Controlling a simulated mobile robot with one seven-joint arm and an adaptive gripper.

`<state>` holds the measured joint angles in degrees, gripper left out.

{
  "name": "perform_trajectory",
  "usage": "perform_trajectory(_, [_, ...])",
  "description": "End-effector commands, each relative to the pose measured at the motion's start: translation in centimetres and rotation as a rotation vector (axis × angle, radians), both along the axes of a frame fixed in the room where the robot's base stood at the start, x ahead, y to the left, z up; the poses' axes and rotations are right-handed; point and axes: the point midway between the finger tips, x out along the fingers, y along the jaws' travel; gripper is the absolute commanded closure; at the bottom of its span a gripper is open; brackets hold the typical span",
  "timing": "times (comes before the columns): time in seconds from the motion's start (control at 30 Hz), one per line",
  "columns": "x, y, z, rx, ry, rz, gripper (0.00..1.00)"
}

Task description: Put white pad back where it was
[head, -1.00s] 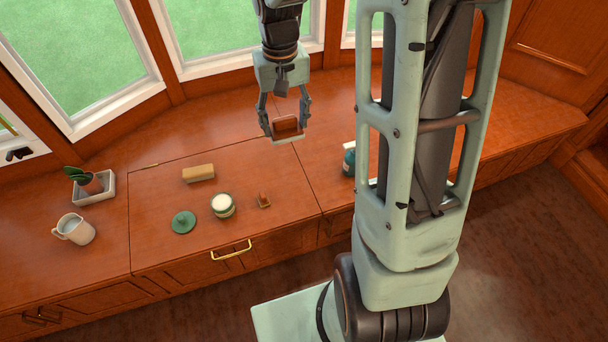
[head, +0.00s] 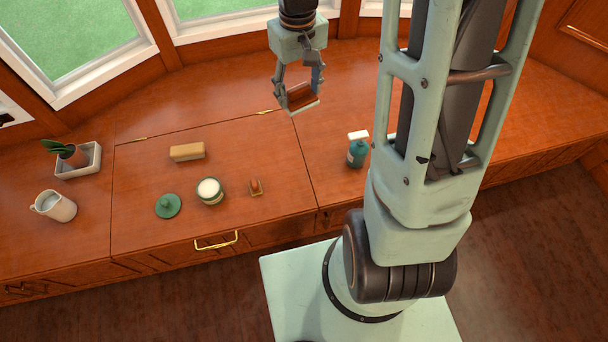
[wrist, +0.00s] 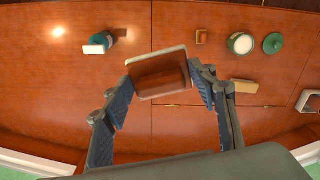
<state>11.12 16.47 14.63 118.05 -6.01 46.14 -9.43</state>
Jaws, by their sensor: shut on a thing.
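My gripper (head: 300,92) is shut on a brown wooden-looking block with a white pad (head: 305,108) along its lower side. It holds this above the red-brown counter (head: 240,120), toward the back near the windows. In the wrist view the white pad (wrist: 155,53) shows as a pale rim behind the brown block, which sits between the two fingers. The pad's underside is hidden in the wrist view.
On the counter are a tan block (head: 187,152), an open green jar (head: 210,191), a green lid (head: 168,206), a small brown holder (head: 256,188), a teal bottle (head: 357,150), a white mug (head: 54,206) and a potted plant in a tray (head: 78,160). The counter between holder and bottle is clear.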

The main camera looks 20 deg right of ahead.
Motion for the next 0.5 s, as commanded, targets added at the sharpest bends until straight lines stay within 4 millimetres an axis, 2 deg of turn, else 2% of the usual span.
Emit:
perform_trajectory(0.03, [-0.7, 0.3, -3.3, -0.001, 0.004, 0.07, 0.66])
perform_trajectory(0.5, [-6.0, 2.8, -19.2, -0.001, 0.004, 0.774, 0.66])
